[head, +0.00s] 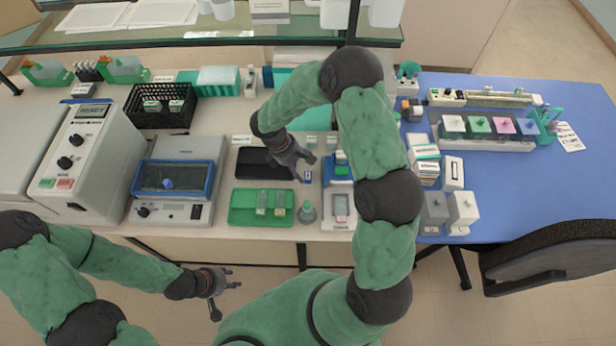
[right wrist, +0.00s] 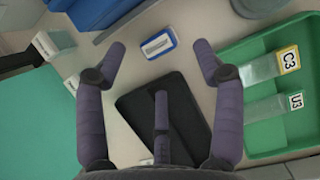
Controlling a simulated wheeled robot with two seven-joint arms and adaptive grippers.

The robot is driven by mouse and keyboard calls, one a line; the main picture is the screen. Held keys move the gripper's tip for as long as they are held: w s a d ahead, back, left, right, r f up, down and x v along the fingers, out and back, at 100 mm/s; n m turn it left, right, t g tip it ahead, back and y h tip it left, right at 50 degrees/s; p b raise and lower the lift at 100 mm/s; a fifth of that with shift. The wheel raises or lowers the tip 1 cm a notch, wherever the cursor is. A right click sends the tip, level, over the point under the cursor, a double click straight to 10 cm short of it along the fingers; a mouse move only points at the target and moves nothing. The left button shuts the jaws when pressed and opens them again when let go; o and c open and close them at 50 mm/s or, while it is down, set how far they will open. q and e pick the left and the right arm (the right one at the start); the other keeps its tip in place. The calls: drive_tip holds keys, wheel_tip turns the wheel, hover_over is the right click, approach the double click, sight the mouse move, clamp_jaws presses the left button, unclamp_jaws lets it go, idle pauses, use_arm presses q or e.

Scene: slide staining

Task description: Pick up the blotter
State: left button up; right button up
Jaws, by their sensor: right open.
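A small blue-and-white block (right wrist: 158,44), which looks like the blotter, lies on the bench beyond the end of a flat black pad (right wrist: 180,120). In the head view the block (head: 307,176) is small, beside my right gripper's fingers. My right gripper (head: 303,168) is open and empty above the pad (head: 262,163). In the right wrist view its fingers (right wrist: 159,48) are spread wide, with the block showing between the two outer tips; I cannot tell the height gap. My left gripper (head: 227,294) is open and empty, in front of the bench edge.
A green tray (head: 235,218) with slides labelled C3 and U3 lies right beside the pad. A small bottle (head: 307,213) and a white scale (head: 340,222) stand near the front edge. A blue-framed device (head: 175,180) is at left. My right arm hides part of the bench.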

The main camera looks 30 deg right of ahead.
sight(307, 175)
drive_tip(key=shift+x, duration=2.65)
drive_tip(key=shift+w, duration=0.2)
drive_tip(key=c, duration=1.1)
